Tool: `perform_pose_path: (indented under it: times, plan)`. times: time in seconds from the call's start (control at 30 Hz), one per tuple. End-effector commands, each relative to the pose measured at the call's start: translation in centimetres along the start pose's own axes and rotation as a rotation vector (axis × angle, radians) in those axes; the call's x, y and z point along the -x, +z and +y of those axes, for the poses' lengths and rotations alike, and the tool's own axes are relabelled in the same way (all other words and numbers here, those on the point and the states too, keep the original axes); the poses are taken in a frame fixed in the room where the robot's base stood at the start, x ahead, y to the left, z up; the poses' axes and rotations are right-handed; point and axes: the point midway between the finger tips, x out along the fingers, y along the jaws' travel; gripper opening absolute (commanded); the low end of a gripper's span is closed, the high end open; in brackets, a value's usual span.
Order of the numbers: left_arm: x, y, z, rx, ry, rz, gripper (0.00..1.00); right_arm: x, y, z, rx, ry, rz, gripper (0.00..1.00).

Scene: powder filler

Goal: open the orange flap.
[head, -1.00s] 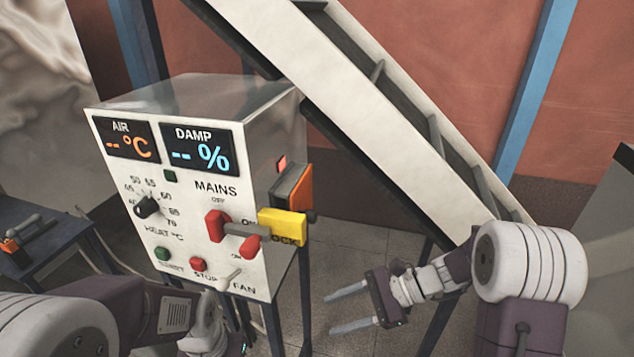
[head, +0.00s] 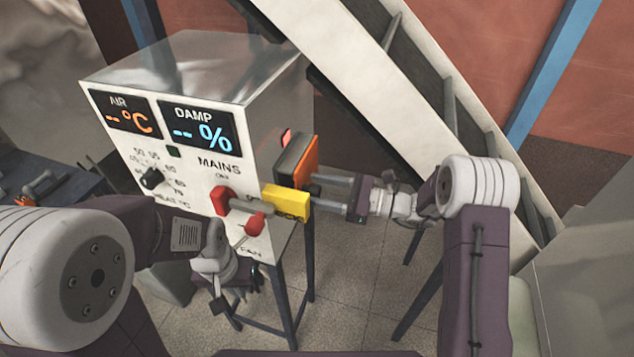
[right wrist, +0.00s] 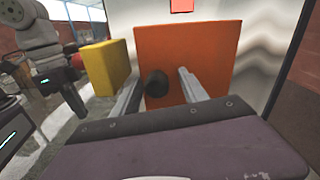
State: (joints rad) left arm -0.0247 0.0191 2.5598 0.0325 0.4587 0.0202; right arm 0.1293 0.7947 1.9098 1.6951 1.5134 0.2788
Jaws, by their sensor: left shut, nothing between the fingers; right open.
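The orange flap (head: 311,158) is the outer face of a dark box on the right side of the white control cabinet (head: 262,135). It looks closed. In the right wrist view the flap (right wrist: 205,55) is a flat orange plate with a dark round knob (right wrist: 156,83). My right gripper (head: 313,183) is open at the flap's lower part. In its wrist view the fingers reach toward the plate on either side of the knob; I cannot tell if they touch it. My left gripper (head: 238,290) is shut, low in front of the cabinet, its fingertips mostly hidden.
A yellow lock block (head: 286,203) sits on the red-ended mains lever (head: 222,199), just left of my right fingers. A sloping white conveyor (head: 375,110) passes behind my right arm. A dark side table (head: 62,188) stands at left.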

Motion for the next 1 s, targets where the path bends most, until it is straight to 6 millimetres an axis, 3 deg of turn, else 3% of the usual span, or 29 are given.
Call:
perform_pose_path:
  times: [0.27,0.47,1.0]
  plan:
    - [0.11,0.00,0.00,0.000,0.000,0.000,0.00,-0.38,-0.08,0.01,0.001,0.000,0.001,0.51]
    - [0.11,0.01,0.00,0.000,0.000,0.000,0.00,-0.36,-0.08,0.04,0.000,0.001,0.001,0.00]
    - [0.09,0.00,0.00,0.000,0.000,0.000,0.00,-0.35,-0.25,0.12,-0.002,0.002,0.005,0.00]
